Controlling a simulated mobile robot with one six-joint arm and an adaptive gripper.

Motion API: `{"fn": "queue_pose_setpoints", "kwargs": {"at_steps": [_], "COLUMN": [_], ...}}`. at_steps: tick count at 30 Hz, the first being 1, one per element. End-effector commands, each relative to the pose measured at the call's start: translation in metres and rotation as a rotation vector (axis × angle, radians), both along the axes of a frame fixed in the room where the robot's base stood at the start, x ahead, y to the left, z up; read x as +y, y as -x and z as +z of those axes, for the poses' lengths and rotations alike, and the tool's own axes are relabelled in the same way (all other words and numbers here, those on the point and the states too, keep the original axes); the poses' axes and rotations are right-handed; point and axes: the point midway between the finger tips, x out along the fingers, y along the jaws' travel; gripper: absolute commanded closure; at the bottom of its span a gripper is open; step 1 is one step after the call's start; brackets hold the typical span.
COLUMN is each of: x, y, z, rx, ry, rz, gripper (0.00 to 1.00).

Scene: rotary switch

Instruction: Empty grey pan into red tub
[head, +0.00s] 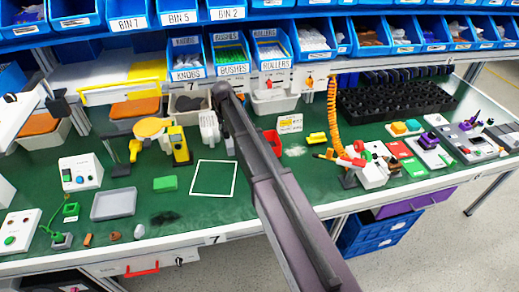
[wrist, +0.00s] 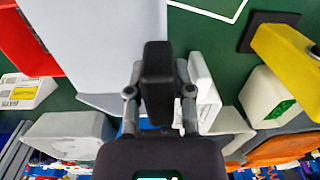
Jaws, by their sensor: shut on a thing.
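The red tub (head: 272,143) stands on the green bench just right of my forearm. It also shows at the left edge of the wrist view (wrist: 25,45). A broad light grey surface, which looks like the grey pan (wrist: 112,45), fills the upper middle of the wrist view, beside the tub in the picture. My gripper (wrist: 157,85) is shut at the near end of this pan. The exact grip is hidden by the dark fingers. In the head view my arm hides the gripper's tips and most of what it holds. The pan's contents cannot be made out.
A yellow device (head: 180,146) and a pale object (head: 209,128) stand left of my arm. A grey tray (head: 113,204) lies at the front left beside a dark patch (head: 165,217). An orange coiled cord (head: 335,115) hangs to the right. The white-outlined square (head: 213,178) is clear.

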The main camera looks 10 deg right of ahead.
Motion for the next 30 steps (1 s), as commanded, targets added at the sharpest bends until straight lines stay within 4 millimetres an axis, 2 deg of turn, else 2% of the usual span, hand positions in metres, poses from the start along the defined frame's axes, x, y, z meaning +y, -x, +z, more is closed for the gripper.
{"fn": "queue_pose_setpoints", "kwargs": {"at_steps": [16,30], "x": [0.0,0.0], "y": [0.0,0.0], "z": [0.028,0.03], "rx": [0.0,0.0], "ry": [-0.001,-0.001], "rz": [0.0,0.0], "gripper": [1.0,1.0]}}
